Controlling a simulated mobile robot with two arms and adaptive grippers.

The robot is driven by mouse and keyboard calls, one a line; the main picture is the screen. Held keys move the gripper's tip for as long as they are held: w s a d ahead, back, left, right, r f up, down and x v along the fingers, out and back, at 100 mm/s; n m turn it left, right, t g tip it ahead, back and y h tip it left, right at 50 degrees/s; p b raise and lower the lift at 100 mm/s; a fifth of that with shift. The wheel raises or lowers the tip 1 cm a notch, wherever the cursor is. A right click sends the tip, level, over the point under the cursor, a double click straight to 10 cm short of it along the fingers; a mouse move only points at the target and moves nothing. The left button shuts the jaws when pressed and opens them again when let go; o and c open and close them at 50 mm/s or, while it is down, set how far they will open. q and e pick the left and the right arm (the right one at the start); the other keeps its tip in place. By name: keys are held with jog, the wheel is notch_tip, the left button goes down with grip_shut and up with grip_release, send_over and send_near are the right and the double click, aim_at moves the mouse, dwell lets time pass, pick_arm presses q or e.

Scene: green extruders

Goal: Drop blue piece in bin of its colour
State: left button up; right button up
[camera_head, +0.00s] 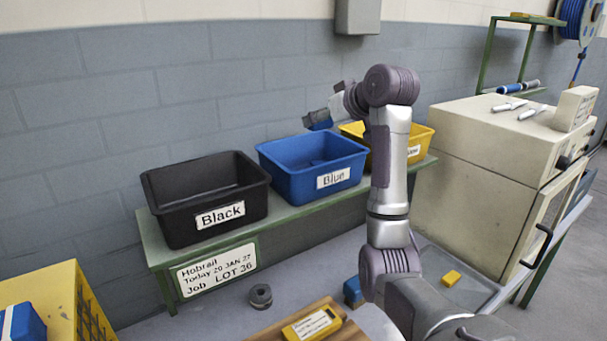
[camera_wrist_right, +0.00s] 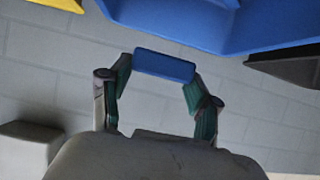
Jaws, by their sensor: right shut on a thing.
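My right gripper (camera_head: 326,118) is shut on a small blue piece (camera_head: 320,125). In the right wrist view the blue piece (camera_wrist_right: 164,65) lies between both fingertips of the gripper (camera_wrist_right: 160,75). The blue bin (camera_head: 303,186), labelled "Blue", stands on the green bench. The gripper and piece are above the bin's back right part in the head view; whether they are directly over its opening I cannot tell. The bin (camera_wrist_right: 215,30) also shows at the top of the right wrist view. My left gripper is not in view.
A black bin (camera_head: 180,230) stands left of the blue one, and a yellow bin (camera_head: 417,145) to its right, partly behind my arm. The grey brick wall (camera_head: 240,85) rises close behind. A beige machine (camera_head: 470,160) stands at right. A yellow crate (camera_head: 62,300) is at lower left.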

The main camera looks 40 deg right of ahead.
jog(key=o, duration=1.1)
jog(key=shift+o, duration=0.5)
jog(key=shift+s+r, duration=0.1)
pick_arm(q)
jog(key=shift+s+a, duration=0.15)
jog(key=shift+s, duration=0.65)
pick_arm(e)
jog(key=v, duration=1.1)
jog(key=shift+s+r, duration=0.15)
jog(key=shift+s, duration=0.2)
